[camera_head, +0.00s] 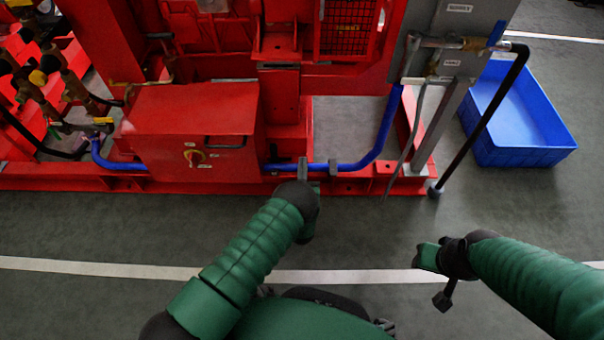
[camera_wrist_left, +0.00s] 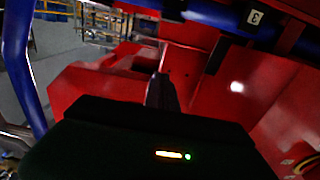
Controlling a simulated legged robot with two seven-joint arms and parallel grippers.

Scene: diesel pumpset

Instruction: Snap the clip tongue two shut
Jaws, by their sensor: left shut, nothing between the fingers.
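A blue hose (camera_head: 365,160) runs low along the front of the red skid. A small dark clip (camera_head: 333,166) sits on it, just right of my left gripper. My left gripper (camera_head: 303,168) is shut and empty, at the hose in front of the skid. In the left wrist view its dark fingers (camera_wrist_left: 161,92) point at red metal, below the blue hose (camera_wrist_left: 215,14). A dark band (camera_wrist_left: 217,52), possibly a clip, hangs by the hose there. I cannot read which clip is two or its tongue's state. My right gripper (camera_head: 436,275) is over the floor, away from the skid.
A grey post (camera_head: 440,125) and a black pipe (camera_head: 482,120) stand to the right. A blue crate (camera_head: 515,157) lies at far right. The front floor is clear.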

